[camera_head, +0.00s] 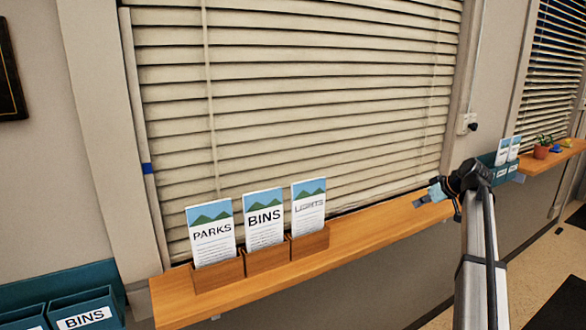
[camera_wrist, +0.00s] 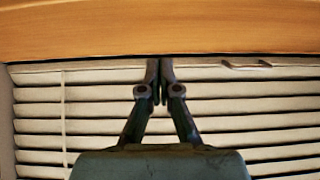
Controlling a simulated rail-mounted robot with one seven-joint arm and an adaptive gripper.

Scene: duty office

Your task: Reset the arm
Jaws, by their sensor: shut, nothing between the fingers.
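My gripper (camera_head: 437,191) is at the right in the head view, over the right part of the wooden shelf (camera_head: 390,224) below the closed blinds. In the wrist view my gripper (camera_wrist: 160,64) shows its two fingers together, with nothing between them. Its tips are near the edge of a wooden surface (camera_wrist: 160,30), with blinds (camera_wrist: 250,125) behind. I cannot tell whether the tips touch the wood. My arm rises from the lower right in the head view.
Wooden holders with leaflets marked PARKS (camera_head: 211,233), BINS (camera_head: 264,219) and LIGHTS (camera_head: 308,207) stand on the shelf's left part. Teal trays (camera_head: 85,312) are at lower left. Another teal holder (camera_head: 488,160) and a potted plant (camera_head: 541,151) are at right. The shelf's middle is clear.

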